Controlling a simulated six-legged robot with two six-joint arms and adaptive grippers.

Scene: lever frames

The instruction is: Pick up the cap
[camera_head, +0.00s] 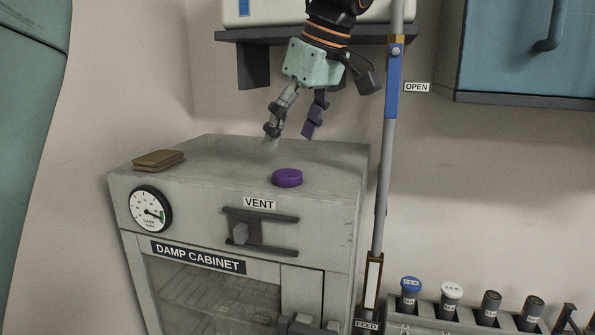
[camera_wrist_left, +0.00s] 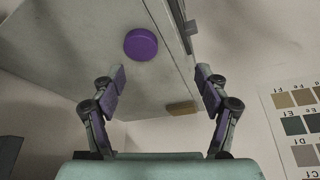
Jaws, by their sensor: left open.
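A round purple cap (camera_head: 287,177) lies flat on top of the grey damp cabinet (camera_head: 225,150), near its front edge above the VENT label. It also shows in the left wrist view (camera_wrist_left: 141,44), beyond the fingertips and left of centre. My left gripper (camera_head: 293,141) is above the cabinet top, behind and above the cap in the head view. Its fingers are spread and empty, with a clear gap between them in the left wrist view (camera_wrist_left: 160,78). The gripper is apart from the cap. My right gripper is not in view.
Brown flat pads (camera_head: 158,160) lie at the cabinet top's left. A vertical pole (camera_head: 385,170) with a blue sleeve stands just right of the cabinet. A dark shelf (camera_head: 255,65) is behind the arm. A rack of capped vials (camera_head: 450,318) is at lower right.

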